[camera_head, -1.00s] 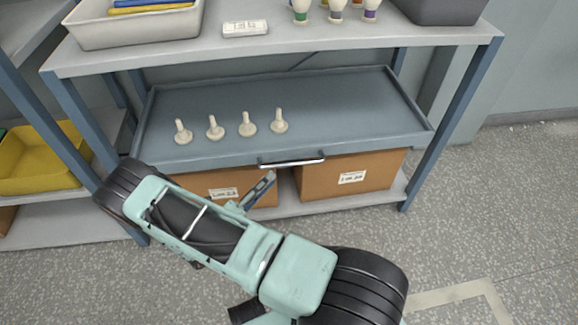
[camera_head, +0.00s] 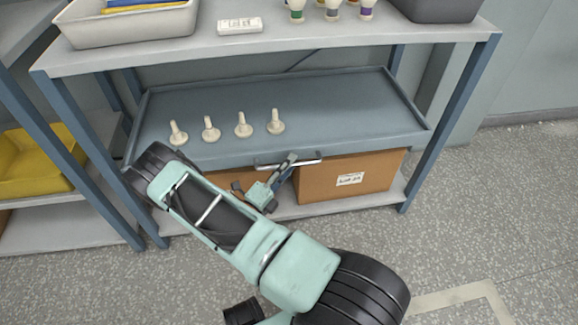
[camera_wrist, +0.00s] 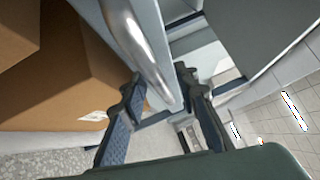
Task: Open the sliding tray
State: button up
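The sliding tray (camera_head: 335,108) is a blue-grey shelf tray with a raised rim, under the rack's top shelf. Its front edge carries a metal bar handle (camera_head: 305,160) with dark ends. In the wrist view, the two dark fingers of my gripper (camera_wrist: 158,80) are apart. The silver handle (camera_wrist: 140,45) slants down towards the gap between them. I cannot tell whether either finger touches the bar.
Several pale bobbin pegs (camera_head: 243,126) stand in the tray. Cardboard boxes (camera_head: 345,178) sit below it. The top shelf (camera_head: 280,40) holds a light bin (camera_head: 130,28), a white label block (camera_head: 240,25) and small bottles. Floor (camera_head: 500,220) to the right is clear.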

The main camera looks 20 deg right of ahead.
jog(key=shift+d, duration=0.1)
grip_shut()
jog(key=shift+s, duration=0.1)
dwell(0.4)
